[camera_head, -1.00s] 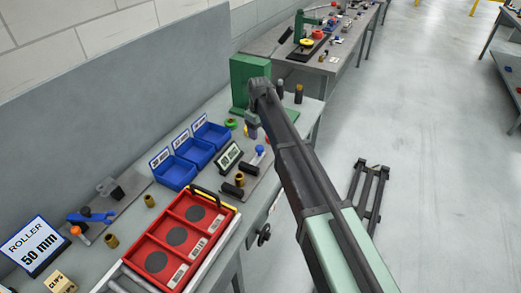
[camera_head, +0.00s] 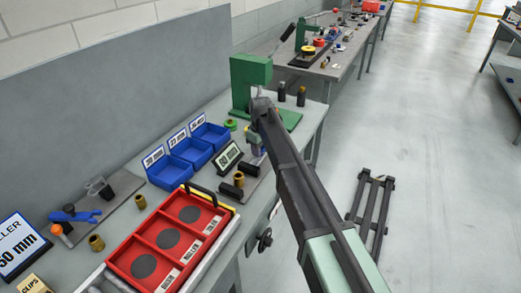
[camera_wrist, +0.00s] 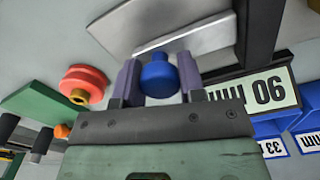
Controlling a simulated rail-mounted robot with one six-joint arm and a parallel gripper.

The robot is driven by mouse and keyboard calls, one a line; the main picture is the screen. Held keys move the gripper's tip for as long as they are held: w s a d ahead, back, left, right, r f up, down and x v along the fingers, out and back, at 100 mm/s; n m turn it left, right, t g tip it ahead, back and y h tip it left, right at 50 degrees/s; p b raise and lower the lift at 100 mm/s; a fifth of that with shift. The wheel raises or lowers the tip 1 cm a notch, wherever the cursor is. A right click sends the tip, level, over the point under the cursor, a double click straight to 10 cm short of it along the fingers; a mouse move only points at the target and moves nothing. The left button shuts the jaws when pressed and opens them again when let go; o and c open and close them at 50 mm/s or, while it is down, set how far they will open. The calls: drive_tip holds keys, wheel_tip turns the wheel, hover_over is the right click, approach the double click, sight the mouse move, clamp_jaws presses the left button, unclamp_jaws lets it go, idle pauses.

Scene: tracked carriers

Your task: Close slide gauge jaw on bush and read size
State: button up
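The slide gauge has two black jaw blocks, a near one (camera_head: 231,191) and a far one (camera_head: 249,168), on a grey plate beside the blue bins. A brass bush (camera_head: 238,179) stands between them in the head view. The gauge's dark sign (camera_head: 228,156) stands just behind; in the wrist view the sign (camera_wrist: 252,98) is upside down. My gripper (camera_wrist: 158,78) has its purple fingers on either side of a blue knob (camera_wrist: 159,77). Whether the fingers press on the knob is unclear. In the head view my arm mostly hides the knob.
A red tray (camera_head: 172,240) with labelled compartments stands in front. Blue bins (camera_head: 188,153) lie behind the gauge. A green press (camera_head: 250,82) stands beyond it. A red spool-like part (camera_wrist: 83,84) is left of my gripper in the wrist view. Loose brass bushes (camera_head: 97,243) lie at left.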

sight(252, 160)
clamp_jaws()
drive_tip(key=s, duration=0.2)
drive_tip(key=s+a, duration=0.2)
drive_tip(key=s, duration=0.1)
drive_tip(key=shift+s+a, duration=0.2)
drive_tip(key=shift+s, duration=0.15)
drive_tip(key=shift+f, duration=0.1)
drive_tip(key=shift+o, duration=1.8)
unclamp_jaws()
drive_tip(key=shift+s, duration=0.1)
drive_tip(key=o, duration=0.4)
drive_tip(key=shift+s+a, duration=0.15)
drive_tip(key=shift+a, duration=0.1)
